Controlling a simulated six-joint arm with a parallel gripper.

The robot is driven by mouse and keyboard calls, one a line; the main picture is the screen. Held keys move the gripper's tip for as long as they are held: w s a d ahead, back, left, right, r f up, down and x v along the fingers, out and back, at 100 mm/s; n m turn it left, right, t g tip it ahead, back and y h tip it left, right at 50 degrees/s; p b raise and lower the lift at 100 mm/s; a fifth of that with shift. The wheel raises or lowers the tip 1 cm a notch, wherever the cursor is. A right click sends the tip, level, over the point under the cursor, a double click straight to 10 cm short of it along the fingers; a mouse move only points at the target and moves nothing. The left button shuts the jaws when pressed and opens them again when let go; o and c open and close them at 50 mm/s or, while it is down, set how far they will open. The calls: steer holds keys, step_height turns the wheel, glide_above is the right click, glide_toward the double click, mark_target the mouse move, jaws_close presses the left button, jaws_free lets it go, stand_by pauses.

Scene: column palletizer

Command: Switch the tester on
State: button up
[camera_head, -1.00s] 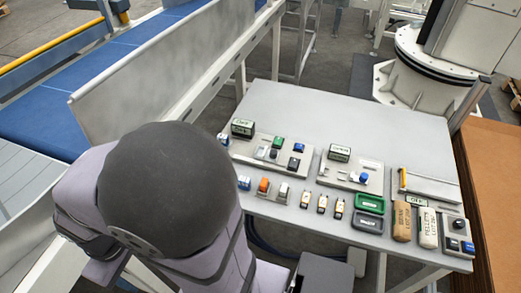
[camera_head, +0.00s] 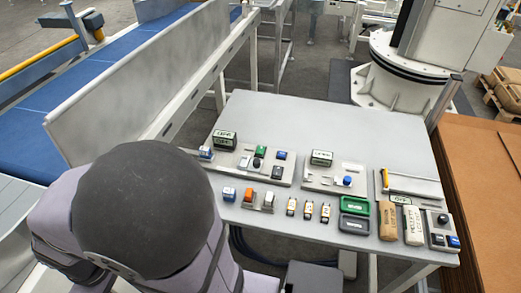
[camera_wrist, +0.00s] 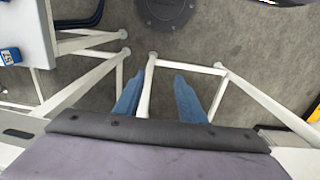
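Several small devices that could include the tester stand on a grey table (camera_head: 330,130) in the head view; I cannot tell which is the tester. A left panel (camera_head: 226,164) carries green, black and blue parts beside a green-labelled block (camera_head: 224,139). A middle panel (camera_head: 320,181) has a blue knob and another labelled block (camera_head: 321,158). A small box (camera_head: 437,230) at the right front corner has a dark knob and blue parts. Switch states are too small to read.
Green and dark trays (camera_head: 354,206), a tan block (camera_head: 387,221) and a pale block (camera_head: 413,225) line the table's front. A blue conveyor (camera_head: 70,100) runs at left; brown sheets (camera_head: 485,175) lie at right. The table's back is clear. The wrist view shows floor and white frames.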

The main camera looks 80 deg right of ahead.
steer(key=shift+w+d, duration=0.15)
steer(key=c, duration=0.5)
steer(key=shift+w+d, duration=0.25)
steer(key=shift+w, duration=0.05)
jaws_close()
steer(key=w+d+r+m+b, duration=0.1)
steer(key=w+d+m, duration=0.15)
steer(key=d, duration=0.65)
steer(key=w+d+r+m+h+b, duration=0.15)
steer(key=d+m, duration=0.25)
steer(key=d, duration=0.5)
steer(key=w+d+r+m+y+b, duration=0.1)
steer(key=w+d+m+b, duration=0.15)
steer(key=d, duration=0.75)
steer(key=s+d+r+m+h+b, duration=0.2)
steer(key=s+d+m, duration=0.7)
steer(key=s+d, duration=1.5)
steer(key=shift+d, duration=1.05)
steer(key=shift+r, duration=0.1)
